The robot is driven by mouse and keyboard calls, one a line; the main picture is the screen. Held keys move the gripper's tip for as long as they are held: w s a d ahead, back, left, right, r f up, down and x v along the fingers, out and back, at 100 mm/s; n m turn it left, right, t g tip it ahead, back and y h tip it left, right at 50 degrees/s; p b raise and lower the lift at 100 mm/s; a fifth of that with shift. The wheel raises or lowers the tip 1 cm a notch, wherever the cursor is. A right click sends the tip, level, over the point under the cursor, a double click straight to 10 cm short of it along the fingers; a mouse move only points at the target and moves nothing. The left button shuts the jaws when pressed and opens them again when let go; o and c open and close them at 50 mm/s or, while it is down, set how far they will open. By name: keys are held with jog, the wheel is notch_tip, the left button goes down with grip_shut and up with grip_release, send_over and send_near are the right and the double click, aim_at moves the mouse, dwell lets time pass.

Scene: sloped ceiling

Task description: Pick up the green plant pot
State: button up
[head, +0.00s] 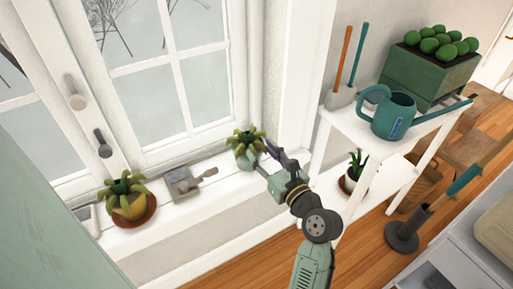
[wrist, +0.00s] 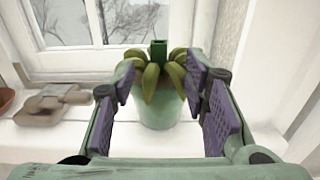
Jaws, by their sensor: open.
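The green plant pot (head: 243,160) stands upright on the right part of the white windowsill, with a leafy succulent in it. In the wrist view the pale green pot (wrist: 158,108) sits straight ahead, between and beyond the open fingers, with drooping green leaves over its rim. My gripper (head: 268,160) reaches to the pot's right side in the head view and hides part of it. In the wrist view my gripper (wrist: 160,95) is open, with a purple pad on each finger. Nothing is held. Contact between fingers and pot cannot be made out.
On the sill are a terracotta-potted plant (head: 130,206) and a grey tool with a wooden handle (head: 188,184). The window (head: 165,85) is behind. At right, a white shelf (head: 345,128) holds a teal watering can (head: 394,116) and a green planter box (head: 428,77).

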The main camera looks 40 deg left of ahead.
aim_at(249, 138)
jog(key=x, duration=0.8)
jog(key=shift+a+f+p, duration=0.2)
jog(key=shift+p, duration=0.1)
jog(key=shift+c, duration=0.6)
grip_shut()
jog(key=shift+r, duration=0.15)
